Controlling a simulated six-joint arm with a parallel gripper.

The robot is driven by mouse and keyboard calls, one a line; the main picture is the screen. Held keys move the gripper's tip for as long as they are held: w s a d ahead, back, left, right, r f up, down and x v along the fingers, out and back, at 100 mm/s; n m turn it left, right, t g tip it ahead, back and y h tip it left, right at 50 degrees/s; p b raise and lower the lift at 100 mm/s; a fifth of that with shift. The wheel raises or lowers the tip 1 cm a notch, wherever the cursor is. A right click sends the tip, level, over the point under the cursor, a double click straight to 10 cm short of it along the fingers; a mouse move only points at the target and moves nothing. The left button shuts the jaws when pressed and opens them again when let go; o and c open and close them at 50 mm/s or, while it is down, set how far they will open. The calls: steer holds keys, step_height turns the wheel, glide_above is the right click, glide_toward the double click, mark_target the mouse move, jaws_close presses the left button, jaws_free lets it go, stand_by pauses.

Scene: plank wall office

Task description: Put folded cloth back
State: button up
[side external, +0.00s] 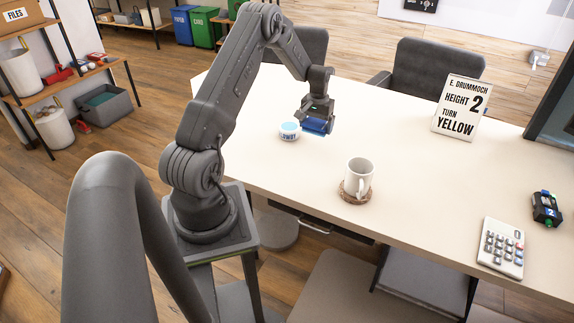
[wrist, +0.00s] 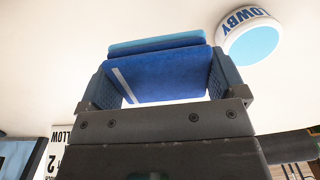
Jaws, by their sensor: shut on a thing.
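The folded cloth is dark blue with a pale stripe in the wrist view (wrist: 165,75), and a small blue patch of it shows under my gripper in the side view (side external: 313,126). My gripper (side external: 317,119) is shut on it, with one finger at each side of the cloth in the wrist view (wrist: 161,80). A lighter blue flat piece (wrist: 155,43) shows just beyond the dark blue one; I cannot tell whether it is a separate thing. The cloth is low over the table, and I cannot tell whether it touches.
A white round tub with a light blue top, lettered LOWBY (side external: 290,131), stands just left of my gripper. A white mug (side external: 359,173) is on a wooden coaster (side external: 343,194). A sign (side external: 461,107) reads HEIGHT 2, TURN YELLOW. A calculator (side external: 501,248) lies at right. The table (side external: 405,190) is otherwise mostly bare.

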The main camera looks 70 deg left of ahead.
glide_above(285, 166)
steer(key=shift+f, duration=3.9)
steer(key=shift+f, duration=0.15)
steer(key=o, duration=0.5)
steer(key=shift+o, duration=0.2)
